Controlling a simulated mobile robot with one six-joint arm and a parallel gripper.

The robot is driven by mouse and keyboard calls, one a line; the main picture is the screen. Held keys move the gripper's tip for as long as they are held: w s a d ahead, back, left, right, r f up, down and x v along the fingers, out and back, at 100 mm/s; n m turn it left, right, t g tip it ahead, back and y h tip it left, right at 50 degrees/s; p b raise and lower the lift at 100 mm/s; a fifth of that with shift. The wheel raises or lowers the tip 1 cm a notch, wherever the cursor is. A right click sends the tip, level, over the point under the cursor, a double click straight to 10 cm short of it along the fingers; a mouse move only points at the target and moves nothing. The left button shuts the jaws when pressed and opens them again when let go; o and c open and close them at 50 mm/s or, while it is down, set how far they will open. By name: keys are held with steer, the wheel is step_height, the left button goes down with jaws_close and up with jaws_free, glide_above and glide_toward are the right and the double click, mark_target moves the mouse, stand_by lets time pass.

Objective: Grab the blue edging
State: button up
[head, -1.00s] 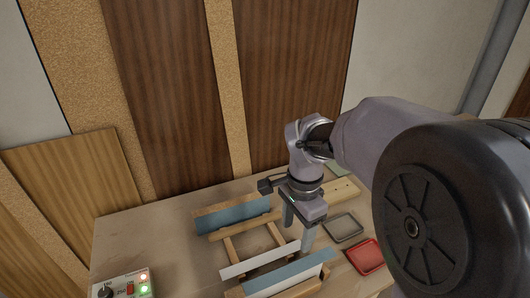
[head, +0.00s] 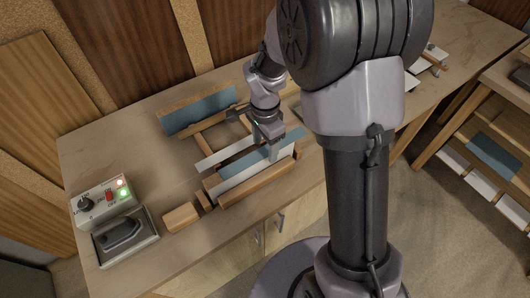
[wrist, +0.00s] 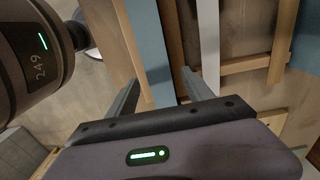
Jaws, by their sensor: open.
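A long blue edging (head: 285,143) stands on edge along the front of a wooden rack (head: 262,187) on the bench. My gripper (head: 264,145) points down over this strip, near its right half. In the wrist view the blue edging (wrist: 151,50) runs through the gap between the two fingers of my gripper (wrist: 160,80). The fingers are spread and I see no contact with it. A second, wider blue piece (head: 198,109) stands at the back of the rack. The blue edging's lower part is hidden by the gripper body in the wrist view.
A white strip (head: 224,153) lies behind the front blue edging; it also shows in the wrist view (wrist: 208,45). A control box (head: 103,199) with lights and a dark iron-like tool (head: 123,235) stand at the left. A shelf (head: 490,150) stands at the right.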

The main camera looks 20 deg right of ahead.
steer(key=shift+s, duration=0.1)
jaws_close()
steer(key=shift+r, duration=0.15)
